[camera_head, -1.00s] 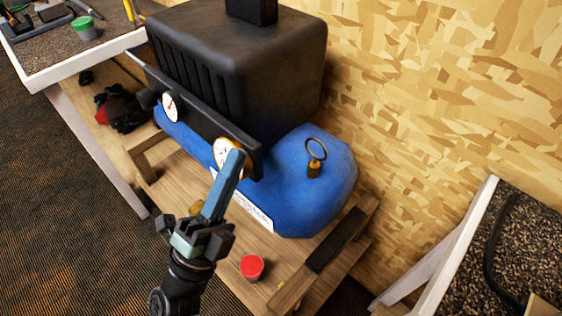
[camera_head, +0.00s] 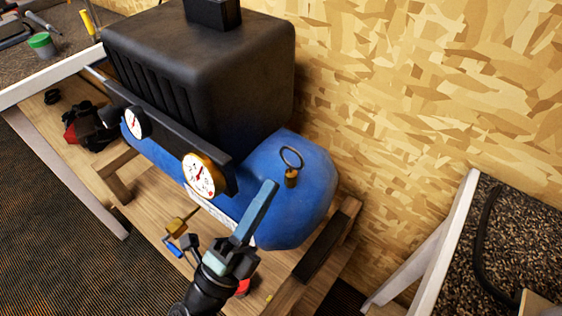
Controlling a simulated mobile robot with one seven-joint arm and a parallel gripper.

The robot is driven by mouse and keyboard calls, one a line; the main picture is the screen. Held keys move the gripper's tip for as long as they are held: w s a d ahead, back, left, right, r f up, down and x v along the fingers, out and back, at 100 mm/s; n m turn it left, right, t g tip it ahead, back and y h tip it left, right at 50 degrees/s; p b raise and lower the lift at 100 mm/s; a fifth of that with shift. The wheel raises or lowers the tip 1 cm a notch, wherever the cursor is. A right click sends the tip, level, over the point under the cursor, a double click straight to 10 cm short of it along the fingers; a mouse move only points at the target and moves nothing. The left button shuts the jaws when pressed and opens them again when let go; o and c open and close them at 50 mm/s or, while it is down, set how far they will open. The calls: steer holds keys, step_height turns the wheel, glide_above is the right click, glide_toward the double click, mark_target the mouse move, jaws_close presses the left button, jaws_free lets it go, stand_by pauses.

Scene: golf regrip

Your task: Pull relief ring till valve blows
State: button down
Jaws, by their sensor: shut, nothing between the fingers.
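The relief ring (camera_head: 291,157) is a dark thin loop on top of a small brass valve (camera_head: 291,178). The valve stands upright on the right end of the blue compressor tank (camera_head: 312,205). My gripper (camera_head: 270,188) is shut with nothing between its fingers. Its blue-grey fingers point up and to the right, with the tips to the lower left of the valve in the picture. A gap shows between the fingertips and the ring. The arm hides part of the tank's lower front.
The black motor cover (camera_head: 200,70) stands on the tank's left, with a gauge panel (camera_head: 170,140) in front. A brass fitting with a blue handle (camera_head: 175,245) hangs at the front. A red cap (camera_head: 243,287) sits partly behind my gripper. A chipboard wall (camera_head: 430,80) closes the back.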

steer(key=shift+x, duration=2.4)
steer(key=shift+p, duration=0.3)
